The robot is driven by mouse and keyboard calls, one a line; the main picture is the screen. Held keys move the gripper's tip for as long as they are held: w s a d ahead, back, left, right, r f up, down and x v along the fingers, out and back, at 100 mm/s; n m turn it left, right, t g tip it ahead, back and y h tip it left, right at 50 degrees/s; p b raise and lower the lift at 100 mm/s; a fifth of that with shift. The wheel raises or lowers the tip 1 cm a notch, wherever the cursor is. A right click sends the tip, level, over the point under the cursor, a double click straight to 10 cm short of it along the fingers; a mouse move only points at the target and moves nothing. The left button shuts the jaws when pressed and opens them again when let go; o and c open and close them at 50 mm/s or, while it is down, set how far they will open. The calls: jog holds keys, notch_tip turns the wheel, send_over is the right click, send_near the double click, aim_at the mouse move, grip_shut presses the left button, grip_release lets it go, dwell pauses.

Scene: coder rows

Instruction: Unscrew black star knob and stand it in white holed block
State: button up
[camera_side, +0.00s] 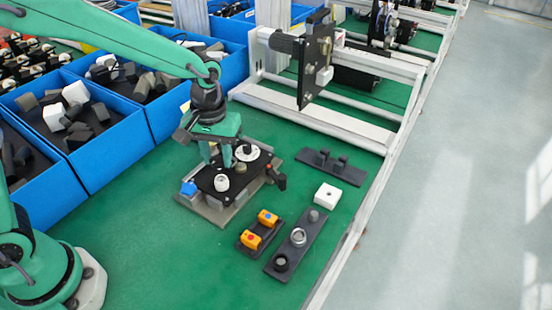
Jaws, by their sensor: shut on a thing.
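My gripper (217,160) points down over the black plate of the fixture (218,184). Its green fingers are shut on a small dark thing, which I take to be the black star knob; the fingers hide most of it, and I cannot tell whether it still touches the plate. The white holed block (327,195) lies on the green table to the right of the fixture, with a dark hole in its top and nothing standing in it.
The fixture carries a white disc with a dark centre (246,153), a white cap (221,183) and a blue part (188,188). Right of it are orange parts (267,218), a dark strip with rings (298,238) and a dark rack (331,167). Blue bins (85,165) stand behind, left.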

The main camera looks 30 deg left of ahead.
jog(key=shift+r, duration=0.35)
jog(key=shift+w+d, duration=0.1)
jog(key=shift+w+d, duration=0.4)
jog(key=shift+w, duration=0.05)
jog(key=w+d+m, duration=0.1)
jog(key=w+d, duration=0.3)
jog(key=d, duration=0.3)
jog(key=w+d+f+m, duration=0.1)
jog(key=w+d+m, duration=0.1)
jog(key=w+d, duration=0.2)
jog(key=w+d+f+m, duration=0.1)
jog(key=w+d, duration=0.3)
jog(key=d, duration=0.6)
jog(key=shift+m, duration=0.7)
jog(key=shift+f, duration=0.25)
jog(key=shift+f, duration=1.7)
